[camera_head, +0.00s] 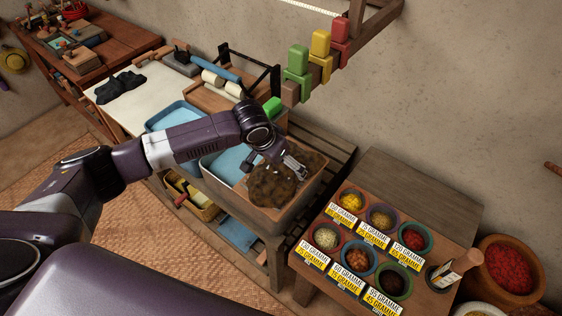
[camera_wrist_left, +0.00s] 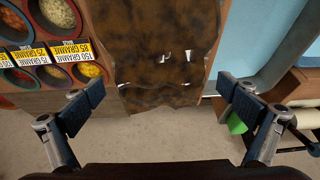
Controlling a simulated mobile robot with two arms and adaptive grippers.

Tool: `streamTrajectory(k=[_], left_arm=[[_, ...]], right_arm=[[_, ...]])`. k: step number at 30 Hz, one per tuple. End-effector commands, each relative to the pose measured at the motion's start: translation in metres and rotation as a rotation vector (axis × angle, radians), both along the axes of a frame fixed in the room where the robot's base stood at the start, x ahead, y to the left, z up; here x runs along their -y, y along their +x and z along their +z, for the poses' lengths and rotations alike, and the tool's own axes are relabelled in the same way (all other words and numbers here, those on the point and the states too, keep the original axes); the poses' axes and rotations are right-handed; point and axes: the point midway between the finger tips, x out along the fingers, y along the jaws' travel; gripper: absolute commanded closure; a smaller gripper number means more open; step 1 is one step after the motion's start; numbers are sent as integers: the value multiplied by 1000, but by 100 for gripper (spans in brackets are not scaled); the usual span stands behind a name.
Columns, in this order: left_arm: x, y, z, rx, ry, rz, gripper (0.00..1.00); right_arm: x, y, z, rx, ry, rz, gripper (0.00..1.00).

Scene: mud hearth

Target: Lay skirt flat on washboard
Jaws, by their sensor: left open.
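In the left wrist view the mottled brown cloth (camera_wrist_left: 165,50) shows as a broad, creased sheet with a wavy near edge and a few white glints. My left gripper (camera_head: 293,170) is over the far right part of the cloth. In its wrist view its two fingers (camera_wrist_left: 162,100) are wide apart, with nothing held between them. I cannot tell for sure which surface is the washboard. My right gripper is not in view.
Blue-lined basins (camera_head: 228,163) stand left of the tub. A wooden table of labelled colour bowls (camera_head: 352,200) is at the right. Green, yellow and red clips (camera_head: 320,43) sit on a wall rail above. A pale worktop (camera_head: 130,105) with a black cloth (camera_head: 122,84) lies further left.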

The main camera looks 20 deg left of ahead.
Motion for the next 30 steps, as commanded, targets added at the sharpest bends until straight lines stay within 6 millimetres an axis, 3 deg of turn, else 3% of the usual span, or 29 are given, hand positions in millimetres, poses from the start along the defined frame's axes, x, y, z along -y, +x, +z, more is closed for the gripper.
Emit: streamTrajectory(k=[5,19,24,30], left_arm=[[-2,-4,12,2,-2,0,0],[-13,-37,97,5,0,-1,0],[-16,-42,110,3,0,0,0],[-14,-44,111,2,-2,-3,0]], right_arm=[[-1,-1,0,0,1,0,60],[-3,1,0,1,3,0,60],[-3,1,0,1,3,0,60],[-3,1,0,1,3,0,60]])
